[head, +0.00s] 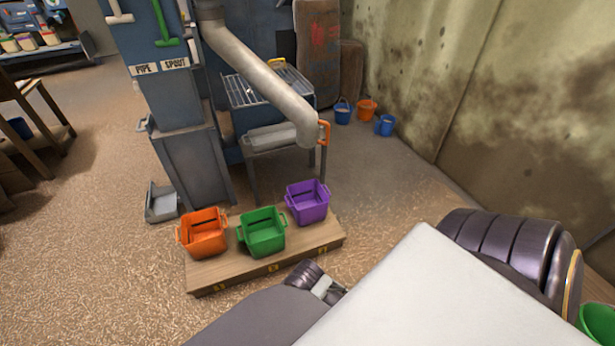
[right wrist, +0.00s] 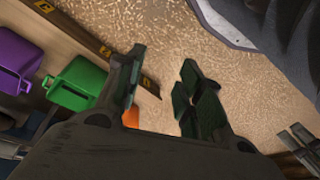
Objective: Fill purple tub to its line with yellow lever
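The purple tub (head: 307,202) stands upright at the right end of a low wooden platform (head: 265,264), below and in front of the grey spout pipe (head: 262,76). Its visible inside looks empty. The purple tub also shows at the left of the right wrist view (right wrist: 18,62). My right gripper (right wrist: 160,100) is open and empty, its dark fingers apart, near the platform's edge. I cannot make out its fingers in the head view. My left gripper is not clearly in view. A yellow bar (head: 273,63) shows on the machine's grated hopper; I cannot tell whether it is the yellow lever.
A green tub (head: 262,231) and an orange tub (head: 204,233) share the platform. A green lever (head: 160,27) and a pale lever (head: 117,13) are on the machine. An orange handle (head: 324,133) is at the pipe's mouth. Small buckets (head: 366,109) stand by the wall.

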